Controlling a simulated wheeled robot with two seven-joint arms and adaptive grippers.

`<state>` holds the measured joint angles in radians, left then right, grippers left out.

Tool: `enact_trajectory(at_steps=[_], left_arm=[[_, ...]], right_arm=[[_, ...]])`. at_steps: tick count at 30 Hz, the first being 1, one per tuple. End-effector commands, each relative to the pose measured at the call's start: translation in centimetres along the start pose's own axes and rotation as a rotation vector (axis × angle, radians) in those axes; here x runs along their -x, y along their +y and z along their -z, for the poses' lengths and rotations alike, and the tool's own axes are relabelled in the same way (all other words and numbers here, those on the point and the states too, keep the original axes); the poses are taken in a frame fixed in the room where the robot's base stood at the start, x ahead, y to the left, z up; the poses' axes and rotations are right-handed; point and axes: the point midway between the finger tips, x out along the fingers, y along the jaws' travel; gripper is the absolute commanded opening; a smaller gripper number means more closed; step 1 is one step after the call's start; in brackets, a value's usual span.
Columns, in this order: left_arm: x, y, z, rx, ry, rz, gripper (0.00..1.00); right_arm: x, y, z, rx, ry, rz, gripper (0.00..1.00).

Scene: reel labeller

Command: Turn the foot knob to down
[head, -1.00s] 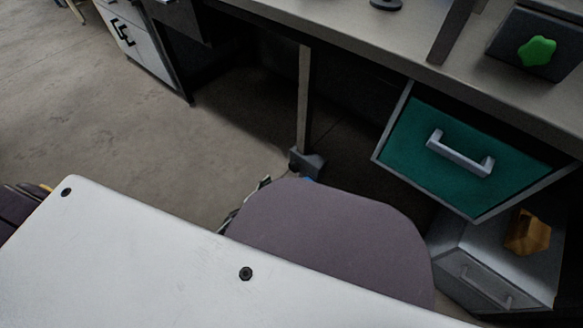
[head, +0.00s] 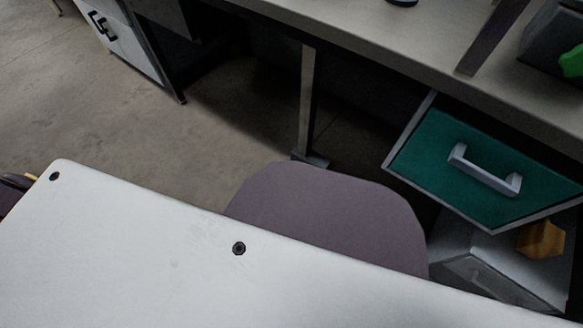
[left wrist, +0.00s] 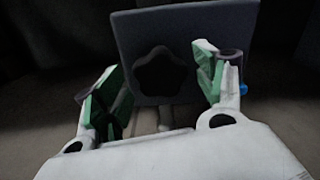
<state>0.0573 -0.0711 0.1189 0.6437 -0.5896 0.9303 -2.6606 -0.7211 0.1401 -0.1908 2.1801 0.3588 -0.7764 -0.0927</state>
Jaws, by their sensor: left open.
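In the left wrist view a black star-shaped knob (left wrist: 165,73) sits on the face of a dark grey block (left wrist: 225,28). I take it to be the foot knob. My left gripper (left wrist: 157,76) is open, with one green-padded finger on each side of the knob. I cannot tell whether either finger touches it. In the head view the foot (head: 312,160) at the bottom of the bench post shows only as a small grey edge, and its knob is hidden. My left gripper is also hidden there. My right gripper is not in view.
The bench top (head: 400,45) spans the upper right, held by a thin post (head: 307,100). A green knob (head: 573,62) is at the right edge. A teal drawer (head: 430,150) juts out below the bench, above an orange-brown object (head: 541,239). Open floor (head: 130,140) lies left.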

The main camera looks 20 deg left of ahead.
Motion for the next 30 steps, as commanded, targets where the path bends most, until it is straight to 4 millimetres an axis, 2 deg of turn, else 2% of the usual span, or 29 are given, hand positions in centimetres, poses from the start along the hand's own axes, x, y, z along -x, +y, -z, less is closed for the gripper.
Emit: enact_trajectory(at_steps=[13,24,30], left_arm=[[-0.26,-0.50,0.09,-0.001,0.000,-0.001,0.70],[-0.25,-0.47,0.08,-0.001,0.000,-0.001,0.24],[-0.25,-0.46,0.08,0.006,0.000,-0.001,0.24]], right_arm=[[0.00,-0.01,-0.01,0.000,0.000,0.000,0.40],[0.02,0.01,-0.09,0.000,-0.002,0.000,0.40],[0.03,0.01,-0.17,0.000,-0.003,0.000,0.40]])
